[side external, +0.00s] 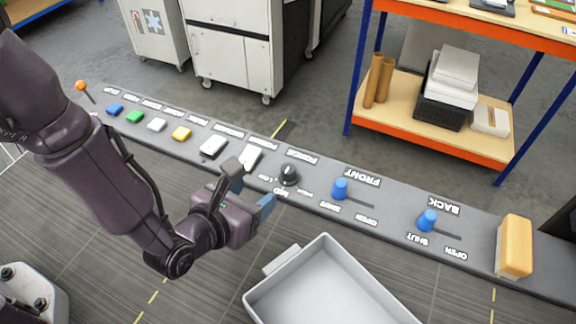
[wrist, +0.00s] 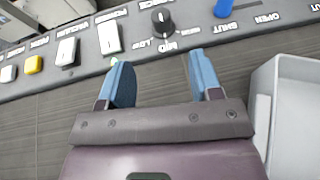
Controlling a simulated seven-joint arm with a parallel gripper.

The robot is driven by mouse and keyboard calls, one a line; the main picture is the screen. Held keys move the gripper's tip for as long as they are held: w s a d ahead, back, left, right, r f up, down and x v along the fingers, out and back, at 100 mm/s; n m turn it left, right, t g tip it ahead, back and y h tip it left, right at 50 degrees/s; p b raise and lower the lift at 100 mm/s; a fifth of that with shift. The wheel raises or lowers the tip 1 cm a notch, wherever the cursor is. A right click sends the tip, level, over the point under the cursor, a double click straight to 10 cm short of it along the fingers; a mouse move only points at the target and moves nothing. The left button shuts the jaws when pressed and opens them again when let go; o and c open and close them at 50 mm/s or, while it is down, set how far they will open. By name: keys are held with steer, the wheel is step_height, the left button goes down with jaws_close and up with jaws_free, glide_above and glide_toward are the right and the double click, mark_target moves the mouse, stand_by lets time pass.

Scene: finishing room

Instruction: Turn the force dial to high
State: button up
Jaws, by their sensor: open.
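The force dial (side external: 288,174) is a round black knob on the long grey control panel (side external: 390,222). It also shows at the top of the wrist view (wrist: 162,20). Small low, mid and high labels surround its near side; a pale mark shows on the knob, but I cannot tell surely which label it points to. My gripper (side external: 250,188) is open, its two blue-tipped fingers apart with nothing between them. In the wrist view the fingers (wrist: 157,62) point toward the dial, which lies beyond the tips, apart from them.
Left of the dial are white rocker switches (side external: 249,157) and coloured buttons (side external: 134,117). Right are blue front (side external: 340,188) and back (side external: 428,220) sliders and a yellow-topped block (side external: 515,247). A grey tray (side external: 268,292) stands in front, right of my gripper.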

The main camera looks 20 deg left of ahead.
mark_target(290, 169)
steer(key=x, duration=1.3)
steer(key=shift+d+r, duration=0.1)
steer(key=c, duration=0.9)
steer(key=shift+d+n+y, duration=0.1)
steer(key=shift+n+y, duration=0.2)
steer(key=n+g+y, duration=0.1)
steer(key=n+y, duration=0.4)
steer(key=y, duration=0.1)
steer(key=shift+n, duration=0.3)
steer(key=n+g+y, duration=0.2)
steer(key=n+y, duration=0.1)
steer(key=y, duration=0.1)
steer(key=shift+n, duration=0.3)
steer(key=shift+n+g+y, duration=0.6)
steer(key=shift+n+g, duration=0.1)
steer(key=shift+g, duration=0.1)
steer(key=o, duration=0.9)
